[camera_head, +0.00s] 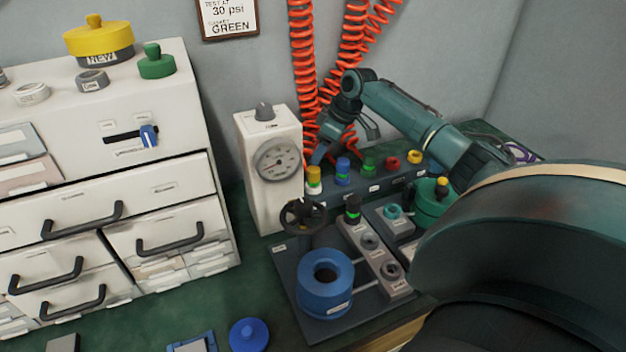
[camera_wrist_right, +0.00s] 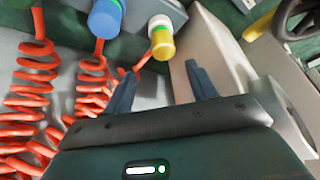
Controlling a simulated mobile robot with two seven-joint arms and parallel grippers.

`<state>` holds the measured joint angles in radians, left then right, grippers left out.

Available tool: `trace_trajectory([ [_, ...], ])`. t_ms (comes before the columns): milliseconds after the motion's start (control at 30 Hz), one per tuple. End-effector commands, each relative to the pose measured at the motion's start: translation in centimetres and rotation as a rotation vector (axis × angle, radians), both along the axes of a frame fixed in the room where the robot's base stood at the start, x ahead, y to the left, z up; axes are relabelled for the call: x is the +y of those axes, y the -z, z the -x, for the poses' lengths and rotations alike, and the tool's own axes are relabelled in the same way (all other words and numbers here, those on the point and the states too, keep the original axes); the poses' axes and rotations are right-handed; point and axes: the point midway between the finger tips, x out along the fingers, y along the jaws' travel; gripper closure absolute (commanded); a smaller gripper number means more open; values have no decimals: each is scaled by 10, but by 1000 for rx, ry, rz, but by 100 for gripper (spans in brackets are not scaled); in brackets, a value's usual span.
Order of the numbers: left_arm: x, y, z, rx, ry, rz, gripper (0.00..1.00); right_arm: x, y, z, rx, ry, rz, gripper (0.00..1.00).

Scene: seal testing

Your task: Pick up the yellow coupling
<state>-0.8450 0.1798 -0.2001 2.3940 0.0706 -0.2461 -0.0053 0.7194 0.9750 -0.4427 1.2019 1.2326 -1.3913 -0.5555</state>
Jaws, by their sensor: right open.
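The yellow coupling (camera_head: 314,176) stands at the left end of the rack, with a green band and a white lower part. In the right wrist view the yellow coupling (camera_wrist_right: 162,43) is just beyond the gap between the fingertips. My right gripper (camera_head: 345,138) is open and empty, above and behind the rack near the yellow and blue couplings. Its two fingers also show in the right wrist view (camera_wrist_right: 161,72), apart from the coupling. My left gripper is not in view.
A blue coupling (camera_head: 343,170) stands next to the yellow one, with green and red ones further right. A white gauge box (camera_head: 262,205) stands close on the left. Red coiled hoses (camera_head: 303,70) hang behind. A dark handwheel (camera_head: 303,214) is in front.

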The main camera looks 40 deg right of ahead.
Motion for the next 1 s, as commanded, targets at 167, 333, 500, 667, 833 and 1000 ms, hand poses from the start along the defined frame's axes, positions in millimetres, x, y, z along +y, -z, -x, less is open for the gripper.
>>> trace_trajectory([
  [167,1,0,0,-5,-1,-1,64,2,9,-3,-1,-1,1,43],
  [333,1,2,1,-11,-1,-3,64,8,28,-3,2,-1,0,43],
  [500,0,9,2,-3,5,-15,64,14,52,-9,1,1,-1,43],
  [667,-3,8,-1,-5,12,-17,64,15,58,-12,-1,-1,1,43],
  [833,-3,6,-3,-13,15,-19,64,14,57,-11,-1,-1,1,47],
  [1000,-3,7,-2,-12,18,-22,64,14,57,-11,-1,-1,1,61],
])
